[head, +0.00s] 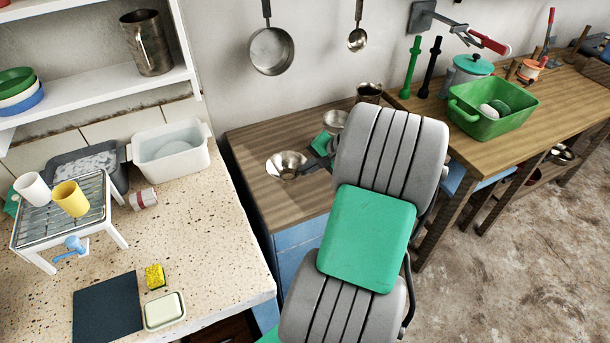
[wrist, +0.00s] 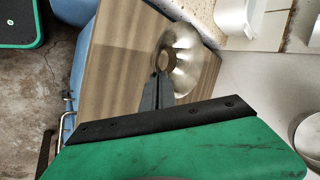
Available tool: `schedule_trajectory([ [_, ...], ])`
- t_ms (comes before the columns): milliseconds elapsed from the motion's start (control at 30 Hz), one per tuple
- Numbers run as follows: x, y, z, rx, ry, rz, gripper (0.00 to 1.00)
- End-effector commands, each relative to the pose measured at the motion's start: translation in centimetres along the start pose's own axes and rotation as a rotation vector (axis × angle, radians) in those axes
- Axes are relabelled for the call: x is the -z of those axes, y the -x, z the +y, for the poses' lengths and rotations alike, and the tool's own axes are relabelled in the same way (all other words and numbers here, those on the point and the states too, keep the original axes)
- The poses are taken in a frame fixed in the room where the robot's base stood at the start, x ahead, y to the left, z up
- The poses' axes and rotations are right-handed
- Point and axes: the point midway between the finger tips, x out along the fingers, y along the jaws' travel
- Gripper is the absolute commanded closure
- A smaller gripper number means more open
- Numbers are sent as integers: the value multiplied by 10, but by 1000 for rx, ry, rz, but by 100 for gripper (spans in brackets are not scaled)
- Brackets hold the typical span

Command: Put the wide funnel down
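I cannot tell whether the funnel's underside touches the wood.
The wooden counter (head: 262,204) has bare room left and front of the funnel. A metal vessel (head: 336,119) and a dark metal cup (head: 368,92) stand behind my gripper. The speckled worktop (head: 215,240) adjoins on the left. A pan (head: 271,51) hangs on the wall above.

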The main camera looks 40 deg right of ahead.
Motion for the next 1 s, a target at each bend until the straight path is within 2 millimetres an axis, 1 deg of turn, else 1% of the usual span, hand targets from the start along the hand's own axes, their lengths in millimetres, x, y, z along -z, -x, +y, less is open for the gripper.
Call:
schedule_trajectory([
  [167,2,-23,0,0,2,-3,100],
  [300,2,-41,17,-1,-3,-3,100],
  [667,2,-46,22,0,1,0,100],
  [700,2,-46,21,0,1,0,96],
  [900,2,-45,21,0,1,0,79],
  [933,2,-45,21,0,1,0,77],
  [1000,2,-45,21,0,1,0,77],
])
